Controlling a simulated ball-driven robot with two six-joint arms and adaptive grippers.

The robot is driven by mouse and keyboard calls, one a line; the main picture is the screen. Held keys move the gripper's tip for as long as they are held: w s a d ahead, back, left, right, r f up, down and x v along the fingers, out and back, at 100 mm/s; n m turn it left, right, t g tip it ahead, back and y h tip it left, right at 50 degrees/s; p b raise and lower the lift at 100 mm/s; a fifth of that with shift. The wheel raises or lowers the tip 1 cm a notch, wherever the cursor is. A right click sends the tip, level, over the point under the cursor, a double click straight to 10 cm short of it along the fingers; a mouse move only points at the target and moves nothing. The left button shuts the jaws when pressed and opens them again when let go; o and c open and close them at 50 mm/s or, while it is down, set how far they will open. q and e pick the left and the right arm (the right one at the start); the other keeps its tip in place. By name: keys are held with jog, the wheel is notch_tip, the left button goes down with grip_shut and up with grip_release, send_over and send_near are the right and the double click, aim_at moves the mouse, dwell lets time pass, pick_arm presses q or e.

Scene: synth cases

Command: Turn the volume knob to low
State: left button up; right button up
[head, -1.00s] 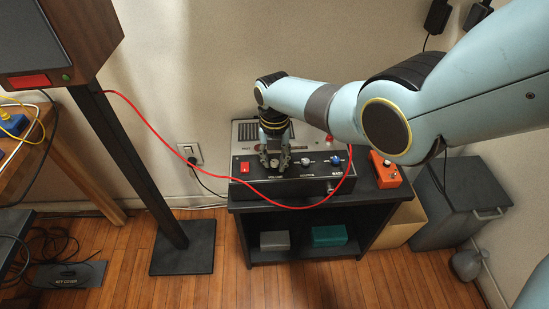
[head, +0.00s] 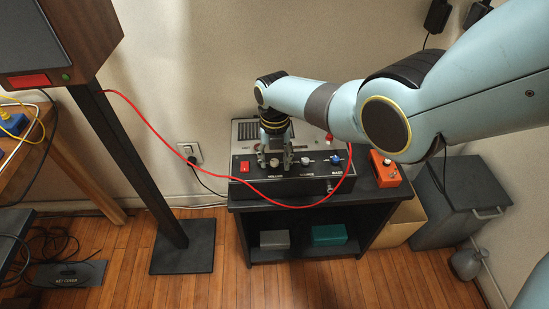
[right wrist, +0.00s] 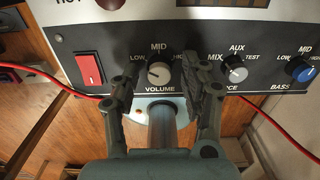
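The volume knob (right wrist: 160,73) is a small pale round knob on the black front panel of an amplifier-like unit (head: 308,184). LOW is printed to its left, MID above and HIGH to its right. Exactly where its pointer aims is hard to tell. My right gripper (head: 274,162) is over the panel at this knob. In the right wrist view its fingers (right wrist: 156,78) stand open on both sides of the knob, with gaps showing. In the head view the knob is small between the fingers. My left gripper is not in view.
A source knob (right wrist: 234,68) and a blue bass knob (right wrist: 300,69) are to the right; a red switch (right wrist: 89,69) is to the left. A red cable (head: 232,180) droops across the unit's front. An orange box (head: 385,170) stands right of the unit on the black shelf (head: 238,234).

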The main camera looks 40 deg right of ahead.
aim_at(275, 161)
jog(key=shift+r, duration=0.2)
notch_tip(275, 161, up, 12)
jog(key=shift+f, duration=0.2)
dwell(0.4)
dwell(0.3)
